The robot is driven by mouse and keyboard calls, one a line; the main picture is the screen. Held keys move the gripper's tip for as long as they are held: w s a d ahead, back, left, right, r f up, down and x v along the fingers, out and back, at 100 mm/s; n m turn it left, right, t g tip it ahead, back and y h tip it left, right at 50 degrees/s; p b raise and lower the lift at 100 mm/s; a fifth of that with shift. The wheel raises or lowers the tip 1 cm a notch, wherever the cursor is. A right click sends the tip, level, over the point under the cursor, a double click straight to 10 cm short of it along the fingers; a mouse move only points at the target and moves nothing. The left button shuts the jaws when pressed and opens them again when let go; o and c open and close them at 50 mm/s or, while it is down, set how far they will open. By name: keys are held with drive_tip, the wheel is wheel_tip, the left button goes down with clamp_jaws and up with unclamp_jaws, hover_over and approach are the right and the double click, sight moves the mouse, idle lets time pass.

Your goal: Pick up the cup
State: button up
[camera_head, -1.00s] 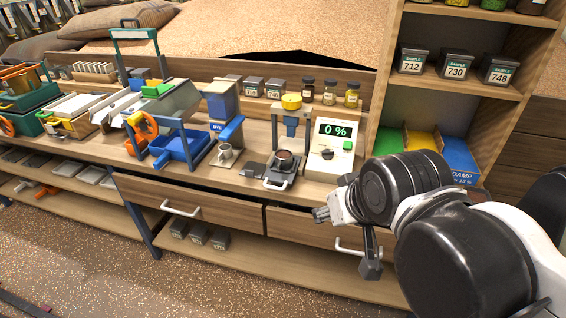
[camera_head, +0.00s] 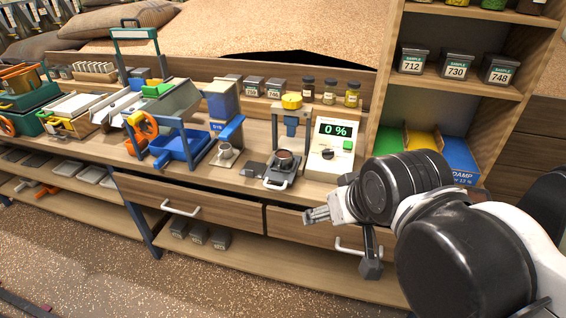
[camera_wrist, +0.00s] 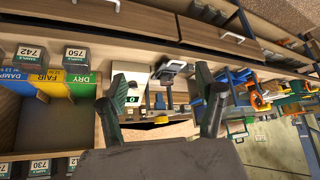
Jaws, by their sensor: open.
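A small grey metal cup (camera_head: 225,152) stands on a plate below the blue dispenser (camera_head: 222,105). A second round, dark-rimmed vessel (camera_head: 284,160) sits on a small metal stand with a front handle, left of the white meter (camera_head: 328,150). I cannot tell which of the two the task means. My gripper (camera_head: 318,214) is in front of the drawers, below and right of both, touching neither. In the wrist view my gripper (camera_wrist: 168,100) has its two fingers spread, with nothing held between them; the cup is not clear there.
The workbench carries a blue tray (camera_head: 182,148) and an orange wheel at left. Drawer handles (camera_head: 182,209) stick out in front. A shelf (camera_head: 455,88) with sample boxes rises at right. Jars line the bench's back.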

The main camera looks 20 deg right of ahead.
drive_tip(key=w+r+m+g+p, duration=0.2)
drive_tip(key=w+r+m+p, duration=0.1)
drive_tip(key=w+r, duration=0.55)
drive_tip(key=m+g+p, duration=0.5)
drive_tip(key=m+p, duration=0.1)
drive_tip(key=m, duration=0.2)
hover_over(282, 155)
drive_tip(key=s, duration=0.3)
wheel_tip(282, 155, down, 10)
drive_tip(key=shift+n, duration=0.3)
drive_tip(key=f, duration=1.3)
drive_tip(key=shift+a+f+p, duration=0.25)
drive_tip(key=shift+a+p, duration=0.05)
drive_tip(key=shift+a, duration=0.05)
drive_tip(key=c, duration=1.4)
